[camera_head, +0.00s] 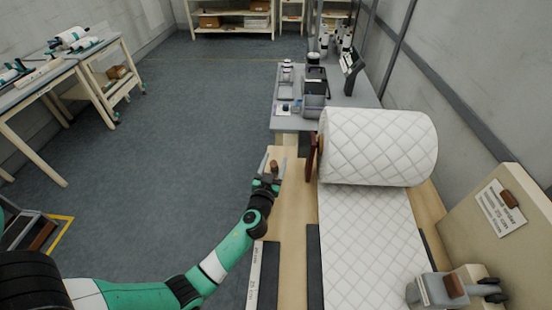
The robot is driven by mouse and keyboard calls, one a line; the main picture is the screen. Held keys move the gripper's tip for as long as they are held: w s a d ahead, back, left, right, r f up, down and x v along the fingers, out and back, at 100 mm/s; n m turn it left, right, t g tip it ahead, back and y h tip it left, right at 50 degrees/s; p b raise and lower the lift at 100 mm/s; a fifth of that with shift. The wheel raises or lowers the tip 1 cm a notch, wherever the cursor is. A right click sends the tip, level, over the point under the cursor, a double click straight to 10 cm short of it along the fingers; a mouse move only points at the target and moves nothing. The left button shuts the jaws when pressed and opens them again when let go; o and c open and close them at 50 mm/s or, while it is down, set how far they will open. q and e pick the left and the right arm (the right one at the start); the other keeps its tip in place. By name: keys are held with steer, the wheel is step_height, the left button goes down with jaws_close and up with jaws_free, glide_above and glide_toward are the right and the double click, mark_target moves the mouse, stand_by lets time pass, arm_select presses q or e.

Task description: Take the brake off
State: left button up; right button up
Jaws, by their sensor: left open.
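A large white quilted wadding roll (378,147) lies on its side at the right of the bench, with a dark red-brown disc (311,157) at its left end. A small brown knob (274,168), which may belong to the brake, shows left of the disc. My left gripper (274,160) is open, with its two fingers pointing away from me, one on each side of the knob. I cannot tell whether the fingers touch it. My right gripper is not in view.
A white quilted sheet (368,245) runs from the roll toward me over the wooden bench (292,205). A grey device with a brown block (454,286) stands at the lower right. A grey table (350,90) with containers is behind. Open floor (180,120) lies left.

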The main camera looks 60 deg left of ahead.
arm_select(q)
steer(key=shift+x, duration=0.95)
jaws_close()
stand_by(0.7)
